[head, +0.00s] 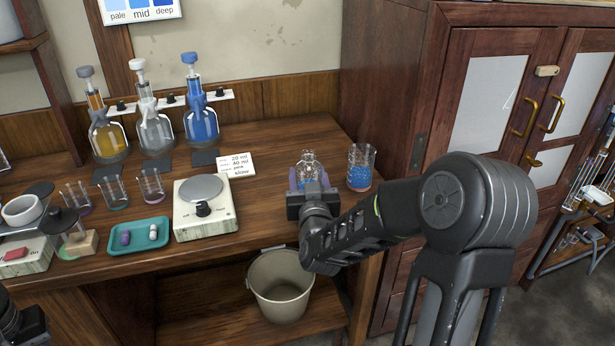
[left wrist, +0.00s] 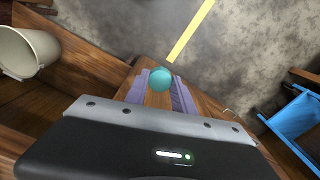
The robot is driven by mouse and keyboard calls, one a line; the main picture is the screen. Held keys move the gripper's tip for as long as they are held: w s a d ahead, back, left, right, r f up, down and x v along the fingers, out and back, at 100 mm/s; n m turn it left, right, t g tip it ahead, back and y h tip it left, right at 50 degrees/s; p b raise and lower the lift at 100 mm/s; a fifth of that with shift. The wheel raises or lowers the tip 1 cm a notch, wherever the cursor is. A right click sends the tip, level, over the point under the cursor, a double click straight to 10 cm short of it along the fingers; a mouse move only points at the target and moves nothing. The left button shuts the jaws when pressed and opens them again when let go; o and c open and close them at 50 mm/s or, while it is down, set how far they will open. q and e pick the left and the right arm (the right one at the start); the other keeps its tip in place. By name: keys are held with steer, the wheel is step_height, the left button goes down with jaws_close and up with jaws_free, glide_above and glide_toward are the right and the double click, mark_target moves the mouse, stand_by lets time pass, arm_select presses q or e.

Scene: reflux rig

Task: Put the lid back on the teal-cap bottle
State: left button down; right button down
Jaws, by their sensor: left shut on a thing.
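A teal cap (left wrist: 161,79) shows as a round top between the purple finger pads of my left gripper (left wrist: 160,92) in the left wrist view. The left gripper is shut on it. In the head view, a clear glass bottle (head: 308,160) with no cap visible is at the right end of the bench. My right gripper (head: 309,180) has its purple pads on both sides of this bottle and appears shut on it. The gripper body hides the bottle's lower part. The left fingertips are not in the head view.
A white balance (head: 205,208), a teal tray (head: 139,236) and a note card (head: 237,165) are to the left. A bucket (head: 280,290) sits below the bench front.

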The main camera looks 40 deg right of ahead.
arm_select(q)
steer(key=shift+f, duration=0.2)
arm_select(e)
steer(key=shift+f, duration=0.1)
steer(key=c, duration=0.6)
jaws_free()
arm_select(q)
steer(key=shift+r, duration=0.1)
arm_select(e)
steer(key=shift+o, duration=0.2)
